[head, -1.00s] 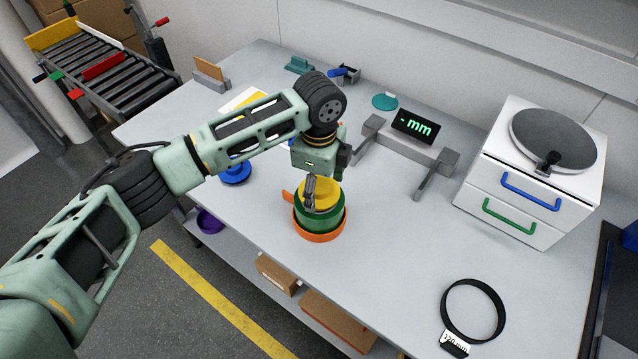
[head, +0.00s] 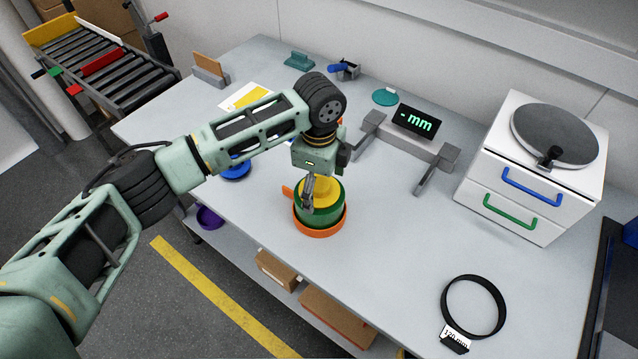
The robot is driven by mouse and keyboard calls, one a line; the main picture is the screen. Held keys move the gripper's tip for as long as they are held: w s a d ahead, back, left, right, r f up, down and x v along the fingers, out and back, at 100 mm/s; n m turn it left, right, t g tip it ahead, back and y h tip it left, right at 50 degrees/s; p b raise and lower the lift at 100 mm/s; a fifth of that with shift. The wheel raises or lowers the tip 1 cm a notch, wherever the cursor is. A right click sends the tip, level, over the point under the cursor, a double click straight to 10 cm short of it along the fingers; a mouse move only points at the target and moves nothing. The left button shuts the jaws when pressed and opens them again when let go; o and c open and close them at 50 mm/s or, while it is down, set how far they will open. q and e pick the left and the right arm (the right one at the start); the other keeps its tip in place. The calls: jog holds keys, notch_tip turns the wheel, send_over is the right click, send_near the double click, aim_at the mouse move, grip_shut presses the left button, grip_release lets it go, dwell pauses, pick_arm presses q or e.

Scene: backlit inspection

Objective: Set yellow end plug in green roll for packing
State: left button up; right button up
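The green roll (head: 318,215) stands upright in a shallow orange holder (head: 320,234) on the workbench. The yellow end plug (head: 326,188) is at the top of the roll, within its green rim. I cannot tell how deep the plug sits. My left gripper (head: 308,196) points down at the roll from above. Its grey fingers are at the left front of the plug and overlap it in the picture. Whether they are closed on the plug is too small to tell. My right gripper is not in view.
A measuring stand with a "- mm" display (head: 415,120) is behind the roll. A white drawer unit (head: 530,180) stands to the right. A black ring (head: 474,307) lies at the front right. A blue part (head: 237,170) is partly behind my arm. The bench right of the roll is clear.

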pick_arm(q)
jog(key=shift+o, duration=0.2)
jog(key=shift+r, duration=0.15)
notch_tip(320, 180, up, 12)
dwell(0.5)
jog(key=shift+f, duration=0.2)
